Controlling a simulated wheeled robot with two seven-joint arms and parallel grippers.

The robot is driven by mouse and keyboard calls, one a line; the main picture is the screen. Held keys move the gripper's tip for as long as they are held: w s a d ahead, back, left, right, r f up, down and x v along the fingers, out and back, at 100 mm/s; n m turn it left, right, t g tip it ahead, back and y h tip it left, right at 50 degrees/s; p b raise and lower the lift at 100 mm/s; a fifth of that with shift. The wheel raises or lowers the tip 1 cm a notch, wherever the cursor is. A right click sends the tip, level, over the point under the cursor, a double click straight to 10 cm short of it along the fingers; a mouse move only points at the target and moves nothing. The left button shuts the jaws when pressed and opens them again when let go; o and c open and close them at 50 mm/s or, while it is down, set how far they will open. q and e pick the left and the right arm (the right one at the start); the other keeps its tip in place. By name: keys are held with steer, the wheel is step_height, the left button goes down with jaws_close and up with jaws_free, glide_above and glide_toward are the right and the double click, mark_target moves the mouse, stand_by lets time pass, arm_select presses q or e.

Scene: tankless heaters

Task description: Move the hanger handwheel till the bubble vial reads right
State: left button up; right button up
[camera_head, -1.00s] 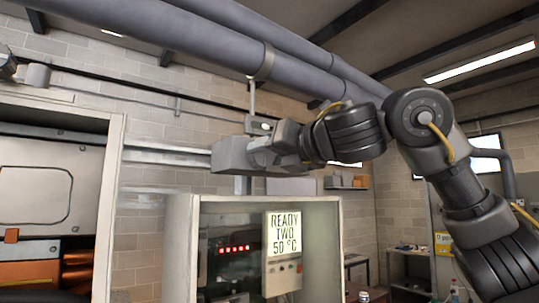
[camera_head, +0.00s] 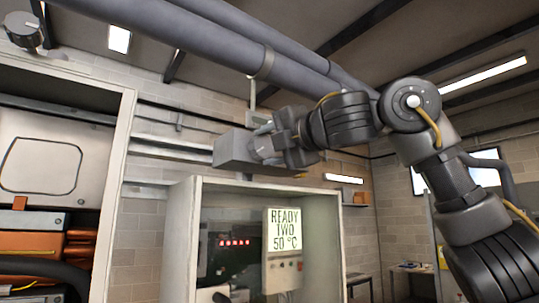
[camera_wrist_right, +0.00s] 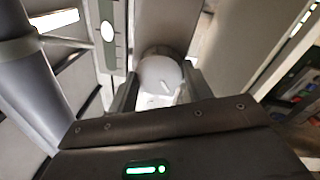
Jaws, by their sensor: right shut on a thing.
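The hanger handwheel is a pale round knob (camera_wrist_right: 162,76) with a white mark on its face, in the right wrist view. My right gripper (camera_wrist_right: 159,92) is shut on it, with a dark finger on either side. A light plate with a bright white oval (camera_wrist_right: 107,31), perhaps the bubble vial, is left of the handwheel in the wrist view; I cannot make out a bubble. My left gripper is out of view.
Large grey pipes (camera_head: 235,42) run overhead. Below my right gripper stands an open-fronted cabinet (camera_head: 183,240) with a panel reading "READY TWO 50 °C" (camera_head: 284,230). A larger cabinet frame (camera_head: 118,190) with orange parts stands at left. A grey round fitting (camera_head: 22,30) is at upper left.

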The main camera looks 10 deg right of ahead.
steer(key=m+b, duration=0.3)
steer(key=m, duration=0.2)
steer(key=shift+f+m+t, duration=0.15)
steer(key=shift+m+t, duration=0.15)
steer(key=shift+m, duration=0.1)
steer(key=shift+a+m+h+b, duration=0.1)
steer(key=shift+m+h+b, duration=0.55)
steer(key=shift+m, duration=1.35)
steer(key=shift+y, duration=0.25)
steer(key=o, duration=1)
steer(key=shift+b, duration=0.3)
